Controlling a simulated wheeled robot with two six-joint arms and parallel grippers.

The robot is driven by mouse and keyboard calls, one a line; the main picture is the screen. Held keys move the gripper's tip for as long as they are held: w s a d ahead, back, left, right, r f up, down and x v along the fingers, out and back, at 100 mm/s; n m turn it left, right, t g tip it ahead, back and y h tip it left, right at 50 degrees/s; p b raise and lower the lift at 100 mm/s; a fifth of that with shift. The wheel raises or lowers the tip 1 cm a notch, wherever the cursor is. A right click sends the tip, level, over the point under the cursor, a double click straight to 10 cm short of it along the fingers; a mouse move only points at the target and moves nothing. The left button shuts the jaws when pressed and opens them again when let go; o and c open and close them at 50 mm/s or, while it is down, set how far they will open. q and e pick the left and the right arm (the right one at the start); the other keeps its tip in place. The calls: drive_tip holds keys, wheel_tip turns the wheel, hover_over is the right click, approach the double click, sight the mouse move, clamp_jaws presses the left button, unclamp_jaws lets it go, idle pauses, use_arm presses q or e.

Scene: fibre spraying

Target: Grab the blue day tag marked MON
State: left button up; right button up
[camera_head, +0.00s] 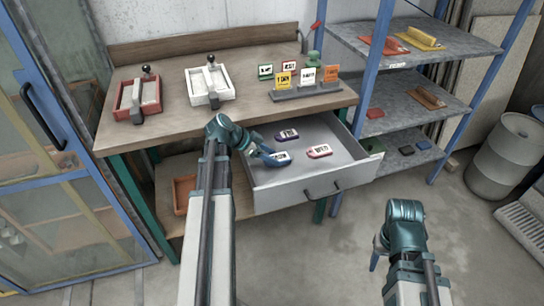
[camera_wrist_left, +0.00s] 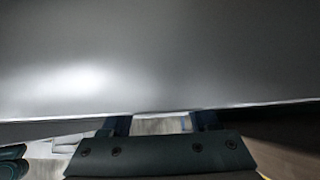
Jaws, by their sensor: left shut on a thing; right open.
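A blue tag with a white label (camera_head: 280,158) is in the left part of the open drawer (camera_head: 262,201). Its lettering is small and partly covered. My left gripper (camera_head: 268,155) reaches into the drawer and is shut on this tag's left end. In the left wrist view, a pale strip (camera_wrist_left: 160,126) shows between the dark fingers.
On the workbench (camera_head: 170,120) are a red tray (camera_head: 152,101), a white tray (camera_head: 224,90) and a rack of coloured cards (camera_head: 309,89). A blue-framed shelf (camera_head: 425,82) stands right of the drawer. The floor before it is clear.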

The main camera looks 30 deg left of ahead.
wheel_tip(320, 180, up, 9)
drive_tip(key=p, duration=0.8)
